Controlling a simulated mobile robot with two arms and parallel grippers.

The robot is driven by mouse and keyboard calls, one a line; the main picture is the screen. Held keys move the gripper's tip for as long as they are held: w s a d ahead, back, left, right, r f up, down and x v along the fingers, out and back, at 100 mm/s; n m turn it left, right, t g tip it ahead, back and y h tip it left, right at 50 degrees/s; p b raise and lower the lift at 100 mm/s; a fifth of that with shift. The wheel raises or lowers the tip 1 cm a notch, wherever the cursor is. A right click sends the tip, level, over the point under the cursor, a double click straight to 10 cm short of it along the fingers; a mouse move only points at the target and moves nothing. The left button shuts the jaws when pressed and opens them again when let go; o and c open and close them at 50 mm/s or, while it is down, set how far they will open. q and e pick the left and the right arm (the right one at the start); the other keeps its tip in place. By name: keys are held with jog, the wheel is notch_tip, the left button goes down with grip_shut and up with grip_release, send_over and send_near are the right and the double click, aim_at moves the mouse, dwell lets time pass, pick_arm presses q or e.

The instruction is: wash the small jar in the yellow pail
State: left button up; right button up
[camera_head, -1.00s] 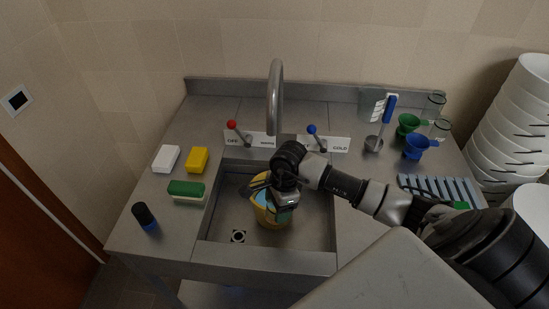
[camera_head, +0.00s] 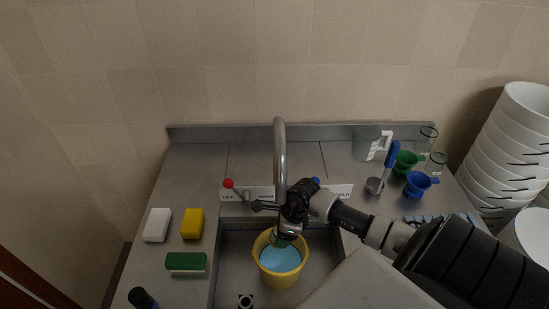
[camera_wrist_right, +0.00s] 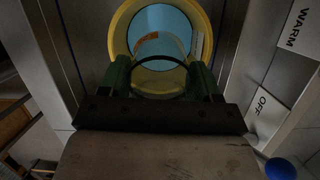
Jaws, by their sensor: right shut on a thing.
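The yellow pail (camera_head: 279,283) stands in the sink with light blue liquid inside. It also shows in the right wrist view (camera_wrist_right: 118,32), straight beyond the fingers. My right gripper (camera_head: 282,241) is over the pail's far rim. In the right wrist view its green fingers (camera_wrist_right: 160,76) are shut on the small jar (camera_wrist_right: 160,64), a clear vessel with a dark rim and an orange mark. The jar lies in line with the pail's opening; I cannot tell whether it touches the liquid. In the head view the gripper mostly hides the jar. My left gripper is not in view.
The tap (camera_head: 280,150) rises just behind the pail. A red-knobbed lever (camera_head: 229,184) is beside it. A white block (camera_head: 157,225), yellow sponge (camera_head: 192,224) and green-and-white sponge (camera_head: 186,263) lie left. Green (camera_head: 404,162) and blue (camera_head: 417,184) funnels stand right.

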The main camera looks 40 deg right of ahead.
jog(key=shift+f, duration=1.65)
jog(key=shift+w+f, duration=0.1)
jog(key=shift+f, duration=0.6)
pick_arm(q)
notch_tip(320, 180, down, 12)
jog(key=b, duration=1.2)
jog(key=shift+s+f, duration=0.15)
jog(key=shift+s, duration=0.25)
pick_arm(e)
jog(key=shift+f, duration=6.9)
jog(key=shift+a, duration=0.1)
